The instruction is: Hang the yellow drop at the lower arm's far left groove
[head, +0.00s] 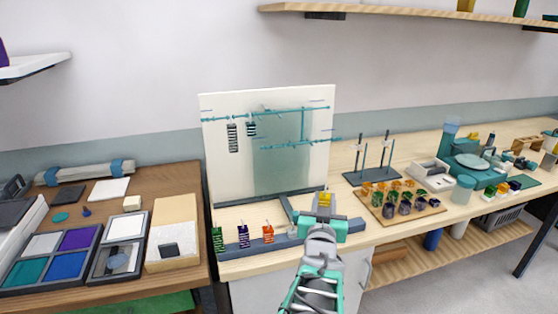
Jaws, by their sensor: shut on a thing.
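The yellow drop (325,199) shows at the tip of my gripper (325,222), which is shut on it above the right part of the front rack. The lower arm (300,143) is a thin teal glass rod in front of the white board, below the upper arm (280,111). Its far left end (264,147) looks bare; the groove itself is too small to make out. Two dark striped drops, a long one (232,138) and a short one (251,130), hang at the left part of the upper arm. My gripper is in front of the board, below and right of that end.
A long grey-blue rack (290,241) at the bench front bears a green drop (218,239), a purple drop (243,236) and an orange drop (268,234). The white board (222,180) stands behind. A rod stand (372,177) and a wooden tray (424,212) stand to the right.

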